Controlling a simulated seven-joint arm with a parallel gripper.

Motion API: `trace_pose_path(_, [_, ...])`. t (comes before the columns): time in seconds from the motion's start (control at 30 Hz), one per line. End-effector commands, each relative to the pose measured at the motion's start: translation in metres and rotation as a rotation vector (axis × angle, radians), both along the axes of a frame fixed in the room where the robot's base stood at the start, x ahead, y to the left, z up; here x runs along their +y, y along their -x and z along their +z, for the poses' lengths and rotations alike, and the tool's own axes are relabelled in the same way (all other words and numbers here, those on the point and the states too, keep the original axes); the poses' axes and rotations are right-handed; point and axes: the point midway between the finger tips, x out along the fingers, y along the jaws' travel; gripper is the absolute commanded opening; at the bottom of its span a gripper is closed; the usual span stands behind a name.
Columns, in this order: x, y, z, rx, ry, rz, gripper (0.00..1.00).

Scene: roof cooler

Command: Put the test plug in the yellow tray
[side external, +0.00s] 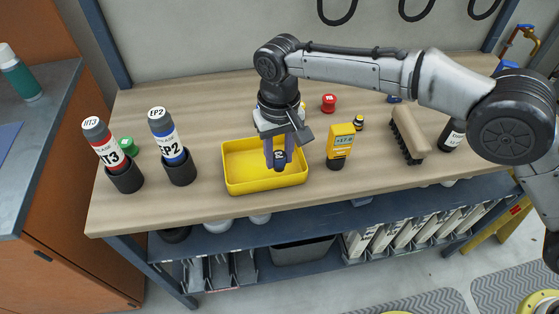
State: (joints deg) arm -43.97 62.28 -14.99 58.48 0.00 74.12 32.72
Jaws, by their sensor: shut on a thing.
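The yellow tray (240,186) is a shallow open box near the front middle of the bench. My gripper (279,158) points down over the right half of the tray. It is shut on a small dark blue piece with a pale label (280,155), which looks like the test plug. The fingers hide much of this piece. I cannot tell whether it touches the tray floor or hangs just above it. The rest of the tray floor in view is bare.
Two labelled bottles, HT3 (106,152) and EP2 (170,143), stand in black holders at the left, beside a green cap (128,147). A yellow meter (340,140), a red cap (329,103), a tiny dark bottle (359,123) and a brush (409,130) are on the right.

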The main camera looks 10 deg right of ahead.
Motion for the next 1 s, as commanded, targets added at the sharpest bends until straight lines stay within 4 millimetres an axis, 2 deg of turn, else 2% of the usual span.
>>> trace_pose_path(0.1, [-0.001,0.001,-0.019,0.003,0.004,0.000,0.00])
trace_pose_path(0.17, [-0.001,0.001,-0.025,0.003,0.003,0.000,0.00])
trace_pose_path(0.53, [-0.001,0.001,-0.029,0.001,0.001,0.000,0.00])
trace_pose_path(0.57, [-0.001,0.001,-0.029,0.001,0.001,0.000,0.37])
trace_pose_path(0.7, [-0.001,0.001,-0.029,0.001,0.001,0.000,0.63])
trace_pose_path(0.73, [-0.001,0.001,-0.029,0.001,0.001,0.000,0.66])
trace_pose_path(1.0, [-0.001,0.001,-0.028,0.001,0.001,0.000,0.66])
